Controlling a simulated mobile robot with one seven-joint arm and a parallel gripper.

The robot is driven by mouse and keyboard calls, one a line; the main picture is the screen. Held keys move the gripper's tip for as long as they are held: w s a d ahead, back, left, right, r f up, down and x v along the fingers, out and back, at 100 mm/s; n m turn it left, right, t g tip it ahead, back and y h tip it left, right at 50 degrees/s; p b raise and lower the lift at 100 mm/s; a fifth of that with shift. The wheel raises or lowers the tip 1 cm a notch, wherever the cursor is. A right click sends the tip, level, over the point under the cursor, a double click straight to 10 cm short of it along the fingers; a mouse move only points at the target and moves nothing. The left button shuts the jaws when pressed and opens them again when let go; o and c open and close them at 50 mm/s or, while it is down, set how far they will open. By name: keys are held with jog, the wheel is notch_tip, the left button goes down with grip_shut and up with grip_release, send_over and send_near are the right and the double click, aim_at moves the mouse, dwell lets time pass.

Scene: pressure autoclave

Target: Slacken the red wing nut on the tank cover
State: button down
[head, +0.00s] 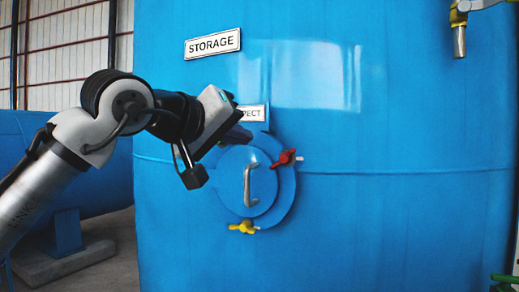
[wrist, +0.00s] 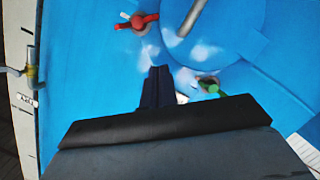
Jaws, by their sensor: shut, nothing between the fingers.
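The round blue tank cover (head: 262,198) has a metal bar handle (head: 248,186) at its middle. The red wing nut (head: 285,158) sits on the cover's upper right edge, on a metal stud. It also shows at the top of the wrist view (wrist: 137,21). A yellow wing nut (head: 243,227) is at the cover's bottom edge. A green wing nut (wrist: 208,86) shows in the wrist view, partly behind the gripper body. My gripper (wrist: 158,72) is shut and empty, in front of the cover's upper part and apart from the red wing nut. Its tips are small in the head view (head: 243,136).
The blue tank wall (head: 400,220) fills most of the head view. A STORAGE sign (head: 212,43) and a partly hidden second sign (head: 253,113) are above the cover. A pipe with a brass fitting (head: 459,22) is at upper right. Right of the cover is clear.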

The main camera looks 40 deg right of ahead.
aim_at(272, 158)
jog(key=x, duration=0.3)
jog(key=shift+s+d+f+p, duration=0.1)
jog(key=shift+s+f+p, duration=0.05)
jog(key=shift+p, duration=0.15)
jog(key=shift+s+d+f, duration=0.2)
jog(key=shift+s+f, duration=0.45)
jog(key=shift+f, duration=0.25)
jog(key=shift+s+d+f, duration=0.15)
jog(key=shift+s+f, duration=0.2)
jog(key=shift+f, duration=0.15)
jog(key=shift+w, duration=0.1)
